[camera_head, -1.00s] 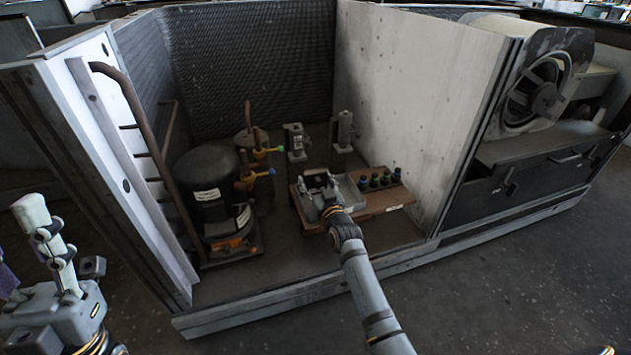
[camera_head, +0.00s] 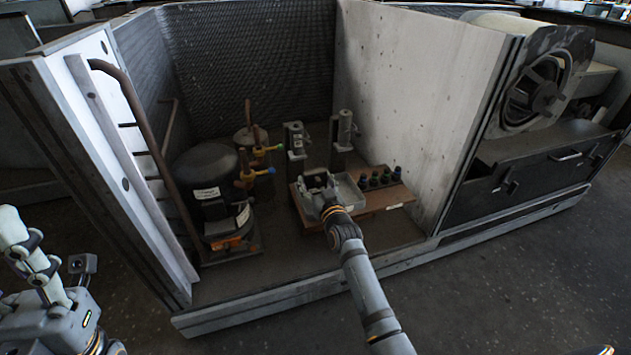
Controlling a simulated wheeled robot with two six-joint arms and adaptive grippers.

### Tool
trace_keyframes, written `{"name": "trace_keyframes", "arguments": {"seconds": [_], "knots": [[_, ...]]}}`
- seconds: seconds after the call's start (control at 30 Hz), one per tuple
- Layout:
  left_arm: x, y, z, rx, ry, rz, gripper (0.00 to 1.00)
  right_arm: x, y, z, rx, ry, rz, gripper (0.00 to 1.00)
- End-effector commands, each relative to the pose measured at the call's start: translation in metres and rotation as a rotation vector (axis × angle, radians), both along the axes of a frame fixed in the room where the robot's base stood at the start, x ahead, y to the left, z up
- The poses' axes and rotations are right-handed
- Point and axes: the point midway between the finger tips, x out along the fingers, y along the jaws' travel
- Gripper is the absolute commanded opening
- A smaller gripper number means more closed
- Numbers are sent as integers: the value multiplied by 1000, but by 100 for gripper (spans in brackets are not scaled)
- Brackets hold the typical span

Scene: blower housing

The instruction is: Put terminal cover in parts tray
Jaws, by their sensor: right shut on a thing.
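The parts tray (camera_head: 349,191) is a shallow grey tray on a brown wooden board inside the housing. My right gripper (camera_head: 317,183) is over the left part of this tray area, shut on a small dark thing. The held thing is mostly hidden by the fingers; it may be the terminal cover, but its shape is not clear. I cannot tell whether it touches the tray.
A black compressor (camera_head: 207,185) stands left of the board, with brass-coloured valves (camera_head: 248,175) beside it. Several dark caps (camera_head: 380,178) stand on the board right of the tray. Two metal fittings (camera_head: 296,140) stand behind. A pale wall (camera_head: 415,90) bounds the right side.

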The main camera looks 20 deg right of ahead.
Motion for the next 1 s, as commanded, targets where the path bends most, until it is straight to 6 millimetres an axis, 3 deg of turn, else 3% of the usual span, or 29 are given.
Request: {"name": "trace_keyframes", "arguments": {"seconds": [0.03, 0.2, 0.6, 0.83, 1.0], "knots": [[0, 0, 0, 0, -2, 0, 40, 0, 0, 0, 0, 0, 0, 68], [0, 0, 1, 1, 0, 0, 40, 0, 0, 0, 0, 0, 0, 89], [4, 0, 1, 0, 14, 1, 40, 0, 0, 2, 0, 0, 0, 89], [54, 4, -23, -11, 268, 17, 40, 0, 0, 14, -1, -1, 0, 89], [93, 6, -54, -18, 490, 28, 40, -21, -1, 13, 1, 2, 0, 89]]}}
